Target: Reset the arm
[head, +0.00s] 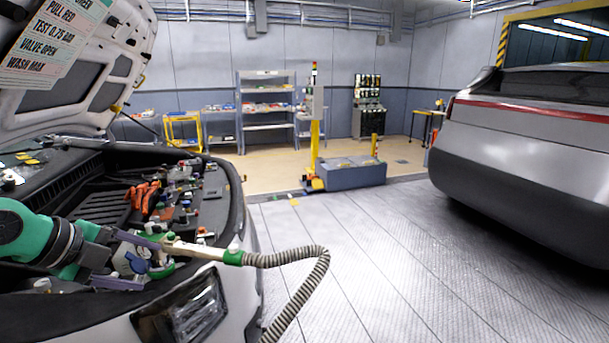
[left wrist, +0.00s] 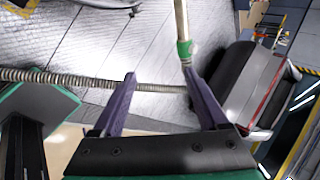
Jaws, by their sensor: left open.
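My left gripper (head: 150,263) reaches in from the left over the front of the open engine bay. Its two purple fingers are spread, with nothing gripped between them. In the left wrist view the open gripper (left wrist: 160,78) also shows. A pale wand (head: 195,250) with a green collar (head: 234,257) lies just past the upper finger in the head view. A grey ribbed hose (head: 318,268) runs from the collar and droops over the car's front. In the left wrist view the green collar (left wrist: 185,50) is near the right fingertip; touching cannot be told. My right gripper is in neither view.
The raised hood (head: 75,70) with an instruction sheet (head: 55,40) is above left. A headlight (head: 190,308) lies below my gripper. A yellow post on a grey base (head: 350,174), shelves (head: 266,110) and a second car (head: 530,150) stand beyond. The floor between is clear.

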